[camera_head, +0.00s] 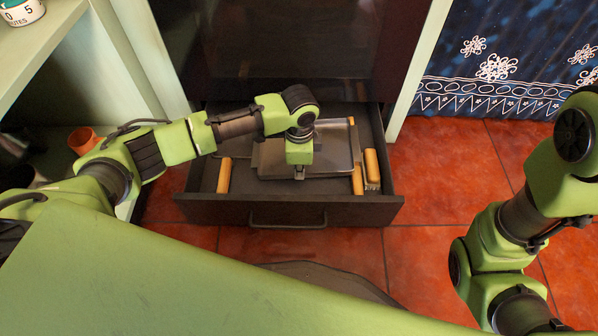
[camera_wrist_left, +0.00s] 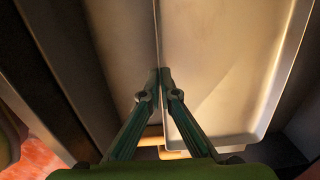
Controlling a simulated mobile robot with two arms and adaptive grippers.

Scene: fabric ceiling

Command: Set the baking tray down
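The baking tray (camera_head: 336,151) is a shallow grey metal tray with a raised rim. It is in the open dark drawer, and I cannot tell whether it rests fully on the drawer floor. My left wrist hides part of the tray in the head view. My right arm shows at the right edge, with its gripper out of view.
The drawer (camera_head: 200,205) has a bar handle at its front. Wooden-handled items lie in it, one at the left (camera_head: 224,175) and others at the right (camera_head: 371,167). A green shelf stands at the left, with an orange cup (camera_head: 83,141).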

